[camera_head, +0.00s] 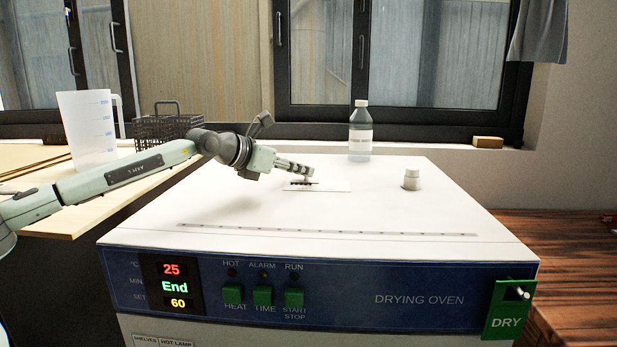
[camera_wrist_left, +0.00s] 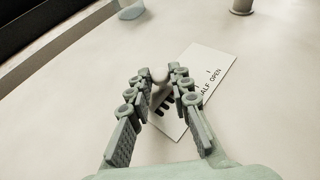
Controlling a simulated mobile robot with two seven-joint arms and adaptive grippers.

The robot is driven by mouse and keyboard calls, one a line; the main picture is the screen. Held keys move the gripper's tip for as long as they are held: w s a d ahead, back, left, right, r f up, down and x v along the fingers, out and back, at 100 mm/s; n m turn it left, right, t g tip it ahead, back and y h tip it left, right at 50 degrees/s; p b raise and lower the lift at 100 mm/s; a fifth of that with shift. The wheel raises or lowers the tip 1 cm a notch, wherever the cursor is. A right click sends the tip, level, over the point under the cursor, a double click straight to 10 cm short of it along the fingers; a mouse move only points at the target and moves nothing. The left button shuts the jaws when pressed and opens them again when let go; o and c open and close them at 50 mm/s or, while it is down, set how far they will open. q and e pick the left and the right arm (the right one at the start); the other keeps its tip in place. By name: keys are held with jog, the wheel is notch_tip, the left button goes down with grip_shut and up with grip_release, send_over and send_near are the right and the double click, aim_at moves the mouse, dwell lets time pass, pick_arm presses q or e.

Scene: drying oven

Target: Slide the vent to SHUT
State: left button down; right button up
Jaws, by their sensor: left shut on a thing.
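The vent is on top of the white drying oven (camera_head: 250,215). Its white label plate (camera_head: 334,186) lies flat there, with dark slots at its left part. In the left wrist view the plate (camera_wrist_left: 213,70) reads "HALF OPEN" in part; other lettering is hidden or too small. My left gripper (camera_head: 308,173) reaches in from the left, low over the plate. In the left wrist view its fingers (camera_wrist_left: 158,75) are closed around the pale round vent knob (camera_wrist_left: 158,72). The knob's exact place against the marks cannot be told. My right gripper is not in view.
A clear bottle (camera_head: 360,132) stands behind the vent and a small white jar (camera_head: 411,180) to its right. A measuring jug (camera_head: 86,135) and wire basket (camera_head: 160,130) are at the left. A green DRY tag (camera_head: 508,318) hangs at the front right. The oven top's front is clear.

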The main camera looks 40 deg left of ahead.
pick_arm(q)
jog(key=shift+s+a, duration=0.2)
jog(key=shift+a, duration=0.3)
jog(key=c, duration=1.4)
grip_release()
jog(key=shift+s, duration=0.1)
jog(key=v, duration=1.1)
jog(key=shift+s+a+r, duration=0.1)
jog(key=shift+s, duration=0.4)
